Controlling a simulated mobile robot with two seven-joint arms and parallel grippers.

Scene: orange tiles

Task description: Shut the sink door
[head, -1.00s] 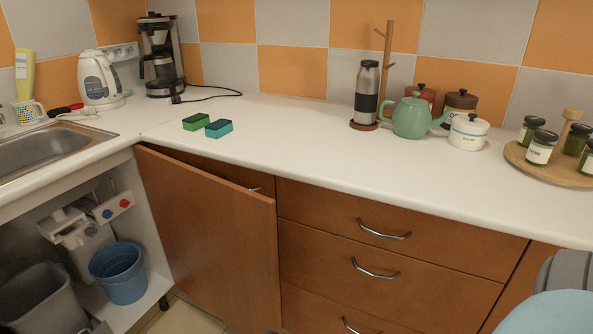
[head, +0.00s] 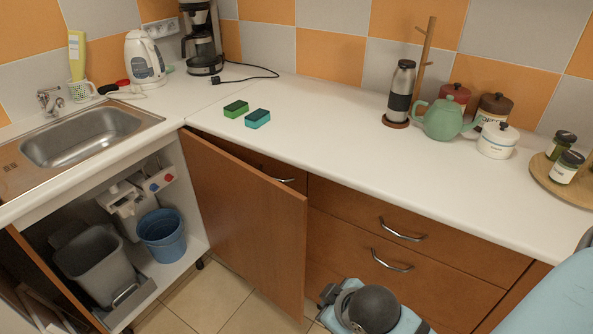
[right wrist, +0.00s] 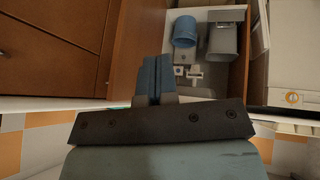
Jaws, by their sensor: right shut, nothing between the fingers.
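The wooden sink door (head: 245,220) stands wide open, swung out in front of the drawers in the head view. It also shows in the right wrist view (right wrist: 138,40). The sink cabinet behind it is exposed, with a blue bucket (head: 162,236) and a grey bin (head: 97,266) inside. My right gripper (right wrist: 153,62) is shut and empty, close to the door in the right wrist view; I cannot tell whether it touches. In the head view my right arm is low, right of the door, and its fingertips are not clear. My left gripper is not in view.
A steel sink (head: 80,140) is set in the white counter (head: 330,150) above the cabinet. Drawers with metal handles (head: 402,229) lie right of the door. A second wooden panel (head: 45,275) juts out at lower left. Tiled floor (head: 215,290) shows below the door.

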